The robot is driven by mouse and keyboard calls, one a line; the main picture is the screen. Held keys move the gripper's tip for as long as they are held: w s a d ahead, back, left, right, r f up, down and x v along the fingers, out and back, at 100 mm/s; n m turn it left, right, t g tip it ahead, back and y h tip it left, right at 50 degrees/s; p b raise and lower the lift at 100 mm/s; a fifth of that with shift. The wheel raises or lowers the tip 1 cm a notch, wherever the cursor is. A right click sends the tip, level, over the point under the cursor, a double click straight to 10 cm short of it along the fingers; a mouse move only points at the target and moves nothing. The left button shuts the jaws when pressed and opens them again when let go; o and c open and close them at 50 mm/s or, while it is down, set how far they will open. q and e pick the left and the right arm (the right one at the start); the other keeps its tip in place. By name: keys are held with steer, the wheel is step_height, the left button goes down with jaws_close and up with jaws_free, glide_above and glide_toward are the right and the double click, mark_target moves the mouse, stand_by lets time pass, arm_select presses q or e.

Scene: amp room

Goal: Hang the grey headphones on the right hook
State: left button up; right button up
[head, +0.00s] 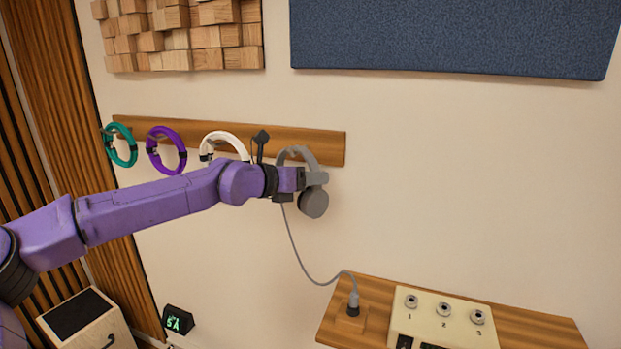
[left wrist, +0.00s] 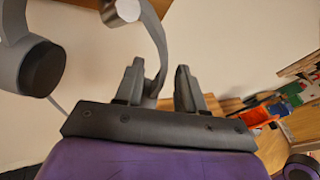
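The grey headphones (head: 313,202) are at the right end of the wooden hook rail (head: 330,146), headband up and one ear cup hanging low. They also show in the left wrist view, with an ear cup (left wrist: 42,66) at left. The end of a metal hook (left wrist: 122,11) shows inside the headband's curve; whether the band rests on it I cannot tell. My left gripper (head: 300,180) is at the headphones' side. My right gripper is out of view.
Teal (head: 120,146), purple (head: 166,150) and white (head: 224,143) headphones hang farther left on the rail. A grey cable (head: 300,255) runs from the grey headphones to a plug (head: 352,304) on the shelf, beside a numbered panel (head: 443,318). Bare wall lies to the right.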

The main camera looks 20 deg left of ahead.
arm_select(q)
steer(key=b+v, duration=0.5)
steer(key=v, duration=0.5)
steer(key=s+d+f+m+g+y+b, duration=0.1)
steer(key=s+f+m+g+y, duration=0.2)
steer(key=f, duration=1.1)
steer(key=s+f+m+y+b, duration=0.15)
steer(key=f+m+y, duration=0.35)
steer(key=f, duration=0.9)
steer(key=s+d+f+m+g+y, duration=0.15)
steer(key=f+m, duration=0.35)
steer(key=f, duration=0.9)
steer(key=s+a+f+m+g+y+b, duration=0.1)
steer(key=s+f+m, duration=0.5)
steer(key=s+f, duration=0.6)
steer(key=s+a+f+m+g+y+b, duration=0.1)
steer(key=s+a+f+m+g+b, duration=0.1)
steer(key=s+a+f+m+g, duration=0.2)
steer(key=s+f+m, duration=0.1)
steer(key=s+f, duration=0.3)
steer(key=s, duration=0.3)
steer(key=s+a+f+m, duration=0.1)
steer(key=s+f+m, duration=0.1)
steer(key=s+f, duration=0.2)
steer(key=shift+s+a+m, duration=0.3)
steer(key=shift+s+a, duration=0.05)
steer(key=shift+s, duration=1.55)
